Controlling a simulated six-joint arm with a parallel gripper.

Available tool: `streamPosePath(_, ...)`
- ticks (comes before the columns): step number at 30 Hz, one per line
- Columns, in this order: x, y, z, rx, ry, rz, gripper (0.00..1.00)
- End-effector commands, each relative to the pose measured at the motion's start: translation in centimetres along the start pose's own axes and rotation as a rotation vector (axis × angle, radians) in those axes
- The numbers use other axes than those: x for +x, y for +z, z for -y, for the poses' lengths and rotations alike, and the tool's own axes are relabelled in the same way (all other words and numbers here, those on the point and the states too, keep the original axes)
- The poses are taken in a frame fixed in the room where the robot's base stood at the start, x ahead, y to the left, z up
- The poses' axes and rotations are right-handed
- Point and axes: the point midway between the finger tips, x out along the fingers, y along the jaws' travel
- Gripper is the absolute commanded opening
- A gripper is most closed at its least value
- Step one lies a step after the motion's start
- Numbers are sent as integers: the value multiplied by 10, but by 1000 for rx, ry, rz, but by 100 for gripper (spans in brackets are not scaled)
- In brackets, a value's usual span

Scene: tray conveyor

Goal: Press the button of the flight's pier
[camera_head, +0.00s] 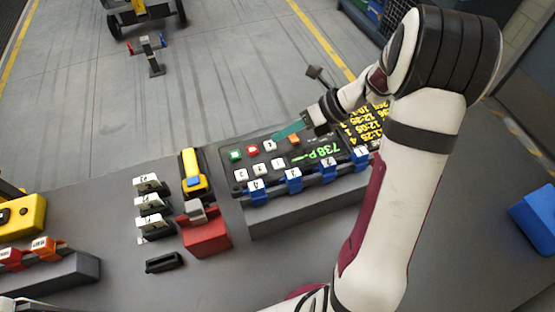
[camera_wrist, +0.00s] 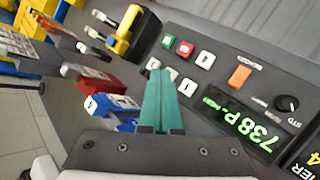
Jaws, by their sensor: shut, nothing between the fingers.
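A dark control panel (camera_head: 226,160) carries a green button (camera_head: 236,155), a red button (camera_head: 253,150) and several white buttons (camera_head: 240,174). Its display (camera_head: 325,152) glows green with "738P" and further characters, upside down. In the wrist view the red button (camera_wrist: 185,47) and a white button (camera_wrist: 205,59) are clear, and the display (camera_wrist: 240,120) is partly readable. My gripper (camera_head: 276,136) is shut and empty, its teal fingers over the panel near the upper-row white button (camera_head: 270,145). In the wrist view the fingertips (camera_wrist: 158,72) cover part of the lower white row. I cannot tell contact.
Blue numbered tabs (camera_head: 293,181) line the panel's front edge. An orange switch (camera_head: 294,139) and a yellow-text board (camera_head: 365,125) are on the right. A yellow scanner-like tool (camera_head: 193,172) and a red block (camera_head: 206,237) stand left. Bare grey counter (camera_head: 110,215) lies further left.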

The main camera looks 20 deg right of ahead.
Motion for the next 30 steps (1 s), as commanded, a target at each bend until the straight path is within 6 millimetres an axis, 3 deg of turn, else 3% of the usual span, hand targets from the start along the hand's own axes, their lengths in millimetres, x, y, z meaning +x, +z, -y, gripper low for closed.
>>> streamPosePath(18, 54, -40, 39, -1, 2, -2, 0)
streamPosePath(30, 60, -44, 43, -3, 0, -1, 0)
